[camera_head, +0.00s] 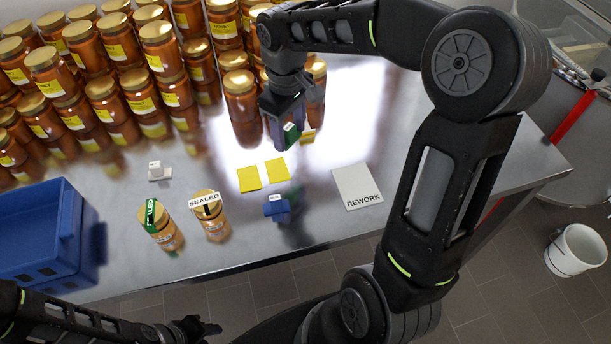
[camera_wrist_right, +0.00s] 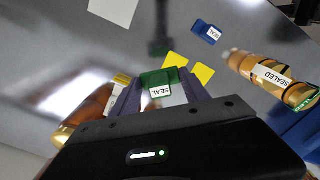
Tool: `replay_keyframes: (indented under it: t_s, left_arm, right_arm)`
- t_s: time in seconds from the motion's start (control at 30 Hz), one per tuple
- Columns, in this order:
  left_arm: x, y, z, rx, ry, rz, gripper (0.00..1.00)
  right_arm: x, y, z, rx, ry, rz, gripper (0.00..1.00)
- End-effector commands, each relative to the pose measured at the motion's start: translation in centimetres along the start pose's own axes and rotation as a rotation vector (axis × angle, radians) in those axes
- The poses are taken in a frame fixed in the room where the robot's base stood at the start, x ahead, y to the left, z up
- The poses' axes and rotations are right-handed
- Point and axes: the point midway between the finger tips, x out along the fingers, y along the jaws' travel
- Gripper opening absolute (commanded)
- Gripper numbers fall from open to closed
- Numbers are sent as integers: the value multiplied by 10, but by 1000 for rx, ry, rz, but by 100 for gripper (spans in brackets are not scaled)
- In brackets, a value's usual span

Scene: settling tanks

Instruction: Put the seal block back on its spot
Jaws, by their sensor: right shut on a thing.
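My right gripper (camera_head: 284,128) is shut on a green seal block (camera_head: 291,133), held above the table. In the right wrist view, the green block (camera_wrist_right: 158,78) sits between the fingers with its white SEAL label showing. A blue seal block (camera_head: 277,208) stands on the table nearer the front edge; it also shows in the wrist view (camera_wrist_right: 207,32). A white seal block (camera_head: 159,172) stands further left.
Two jars, one with a green strip (camera_head: 164,228) and one labelled SEALED (camera_head: 213,222), stand near the front edge. A REWORK card (camera_head: 357,187) lies right. A blue crate (camera_head: 40,235) stands left. Many stacked jars (camera_head: 110,95) fill the back left.

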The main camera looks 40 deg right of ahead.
Motion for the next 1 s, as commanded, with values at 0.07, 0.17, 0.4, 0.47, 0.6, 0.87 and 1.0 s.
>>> replay_keyframes:
  t_s: [0.07,0.17,0.4,0.47,0.6,0.87,1.0]
  left_arm:
    - [8,-3,-1,1,2,2,36]
    - [10,-3,-1,2,3,3,36]
    - [8,-2,-1,2,3,4,36]
    - [8,-2,-1,2,3,3,36]
    - [7,-2,-1,2,3,3,36]
    - [3,-1,-1,1,2,1,36]
    - [3,-1,-1,1,2,1,36]
  right_arm:
    - [2,8,20,-52,5,-2,13]
    - [1,11,33,-98,8,-8,13]
    - [-1,12,35,-112,8,-9,13]
    - [-1,12,35,-112,8,-9,13]
    - [8,12,35,-111,6,-10,13]
    - [52,10,36,-112,4,-12,13]
    - [62,11,35,-111,7,-9,13]
